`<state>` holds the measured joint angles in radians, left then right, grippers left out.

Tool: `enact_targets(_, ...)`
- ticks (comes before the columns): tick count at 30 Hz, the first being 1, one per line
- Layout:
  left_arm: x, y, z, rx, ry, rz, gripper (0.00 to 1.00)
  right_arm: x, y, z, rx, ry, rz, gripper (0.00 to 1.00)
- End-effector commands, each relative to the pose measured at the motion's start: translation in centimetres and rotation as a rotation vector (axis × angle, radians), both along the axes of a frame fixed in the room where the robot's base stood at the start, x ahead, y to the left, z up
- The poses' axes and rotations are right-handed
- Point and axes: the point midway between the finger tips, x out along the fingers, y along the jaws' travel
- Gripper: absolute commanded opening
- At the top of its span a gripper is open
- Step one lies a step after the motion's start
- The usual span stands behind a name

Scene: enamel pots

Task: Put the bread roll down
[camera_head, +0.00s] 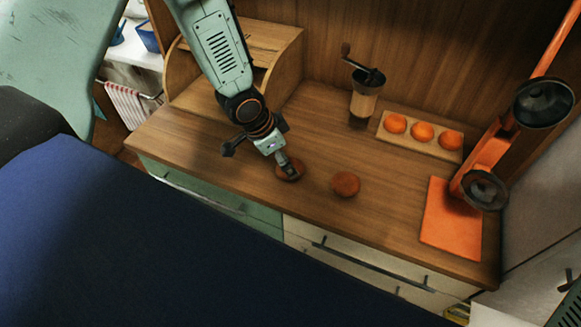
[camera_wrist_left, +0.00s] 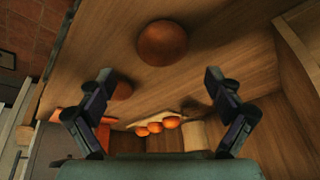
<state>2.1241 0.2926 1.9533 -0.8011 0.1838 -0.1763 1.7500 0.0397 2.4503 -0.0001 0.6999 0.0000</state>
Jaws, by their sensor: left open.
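One round brown bread roll (camera_head: 288,170) lies on the wooden counter (camera_head: 240,180) below my left gripper (camera_head: 287,166), which partly hides it in the head view. In the left wrist view this roll (camera_wrist_left: 162,43) sits beyond the open fingertips of my left gripper (camera_wrist_left: 157,78), with clear gaps to both fingers. A second brown roll (camera_head: 345,184) lies on the counter just to the right. It also shows in the left wrist view (camera_wrist_left: 123,90), partly behind the left finger. My right gripper is not in view.
A hand grinder (camera_head: 364,101) and a board (camera_head: 443,152) with three orange round items stand at the back. An orange mat (camera_head: 447,227) lies at the right, beside an orange stand with dark cups (camera_head: 485,189). A wooden bread box (camera_head: 282,65) stands at the back left.

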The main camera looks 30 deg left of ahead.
Motion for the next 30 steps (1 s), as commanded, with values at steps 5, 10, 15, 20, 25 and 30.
enact_targets(5, 0.4, -0.1, -1.5, 0.001, 0.002, 0.0, 0.91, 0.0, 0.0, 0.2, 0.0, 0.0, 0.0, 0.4)
enact_targets(10, 1.1, -0.3, -3.8, 0.001, 0.002, 0.001, 0.91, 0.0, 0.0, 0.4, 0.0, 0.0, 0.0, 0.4)
enact_targets(15, 1.6, -0.7, -5.0, 0.001, 0.001, 0.002, 0.91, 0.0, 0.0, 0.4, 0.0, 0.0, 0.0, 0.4)
enact_targets(20, 1.7, -0.7, -5.1, 0.0, 0.0, 0.003, 0.91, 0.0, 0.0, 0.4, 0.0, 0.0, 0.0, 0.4)
enact_targets(25, 1.7, -0.7, -5.1, -0.001, 0.0, 0.004, 0.85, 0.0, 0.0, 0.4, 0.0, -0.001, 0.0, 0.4)
enact_targets(30, 1.7, -0.7, -5.1, -0.001, 0.0, 0.004, 0.71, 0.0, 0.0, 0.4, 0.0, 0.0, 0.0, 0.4)
